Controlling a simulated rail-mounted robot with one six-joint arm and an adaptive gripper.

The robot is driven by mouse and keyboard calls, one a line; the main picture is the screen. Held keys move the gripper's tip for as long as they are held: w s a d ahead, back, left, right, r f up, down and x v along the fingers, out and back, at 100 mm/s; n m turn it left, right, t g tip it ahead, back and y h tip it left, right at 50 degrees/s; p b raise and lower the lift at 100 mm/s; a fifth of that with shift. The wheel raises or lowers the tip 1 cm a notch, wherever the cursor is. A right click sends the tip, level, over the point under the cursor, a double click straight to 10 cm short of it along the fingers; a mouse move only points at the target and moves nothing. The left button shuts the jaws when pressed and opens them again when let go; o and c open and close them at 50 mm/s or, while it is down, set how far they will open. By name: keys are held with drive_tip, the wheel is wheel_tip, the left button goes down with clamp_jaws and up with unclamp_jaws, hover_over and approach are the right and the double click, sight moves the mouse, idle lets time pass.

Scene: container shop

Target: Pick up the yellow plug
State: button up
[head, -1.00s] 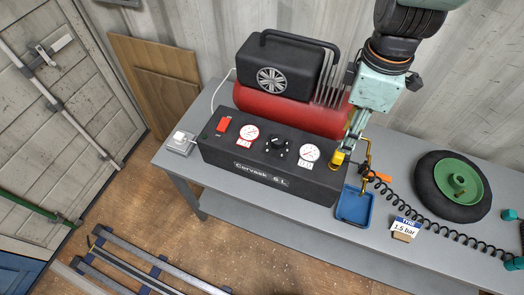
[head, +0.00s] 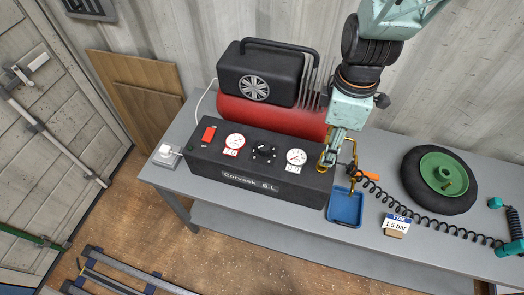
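A small yellow part (head: 322,163), which looks like the yellow plug, shows at the right end of the black control box (head: 250,165), beside the right gauge. My gripper (head: 328,158) points down at this spot, and its fingers partly cover the yellow part. The fingers look close around it, but I cannot tell whether they touch it or grip it. A thin yellow bent rod (head: 354,180) stands just right of my gripper, above the blue tray (head: 345,222).
A red tank with a black motor housing (head: 258,73) stands behind the box. A black coiled hose (head: 420,222) runs right past a sign (head: 396,222). A wheel with a green hub (head: 440,175) lies at right.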

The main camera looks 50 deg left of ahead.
drive_tip(key=shift+f, duration=0.15)
drive_tip(key=shift+f, duration=2.5)
drive_tip(key=c, duration=1.1)
drive_tip(key=shift+c, duration=0.2)
drive_tip(key=shift+r, duration=0.15)
drive_tip(key=shift+r, duration=1.75)
drive_tip(key=s+d+r+b, duration=0.1)
drive_tip(key=s+d, duration=0.9)
drive_tip(key=d, duration=0.2)
drive_tip(key=shift+r, duration=0.25)
